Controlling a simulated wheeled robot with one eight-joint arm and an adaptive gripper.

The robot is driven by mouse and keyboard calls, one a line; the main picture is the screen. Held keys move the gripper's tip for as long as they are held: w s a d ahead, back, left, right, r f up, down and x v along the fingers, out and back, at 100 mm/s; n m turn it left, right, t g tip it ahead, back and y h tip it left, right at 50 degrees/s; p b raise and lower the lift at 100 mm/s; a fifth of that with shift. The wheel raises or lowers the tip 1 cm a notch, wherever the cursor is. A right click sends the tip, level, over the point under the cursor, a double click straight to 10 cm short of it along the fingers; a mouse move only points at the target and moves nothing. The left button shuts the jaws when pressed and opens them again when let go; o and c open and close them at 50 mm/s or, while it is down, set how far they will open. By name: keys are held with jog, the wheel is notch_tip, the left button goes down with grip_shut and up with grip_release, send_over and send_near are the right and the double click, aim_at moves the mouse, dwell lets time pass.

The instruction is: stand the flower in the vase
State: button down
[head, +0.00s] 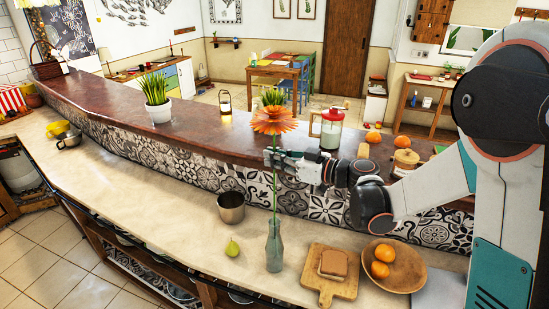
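The flower (274,122) has an orange bloom and a long thin green stem. It is upright in the air above the counter. My gripper (272,158) comes in from the right and is shut on the stem a little below the bloom. The vase (275,250) is a clear, narrow-necked glass bottle standing upright on the lower pale counter. The stem hangs down in line with the vase's neck. Its lower end meets the mouth in the picture, but I cannot tell whether it is inside.
A cutting board (322,291) with bread and a wooden bowl (408,268) of oranges are right. The raised ledge holds a potted plant (157,98), a lantern (225,101) and a red-lidded jar (331,130).

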notch_tip(320, 180, down, 11)
jog(key=b, duration=0.9)
dwell(0.7)
dwell(0.3)
jog(key=c, duration=1.7)
grip_release()
jog(key=v, duration=1.2)
jog(key=shift+r, duration=0.1)
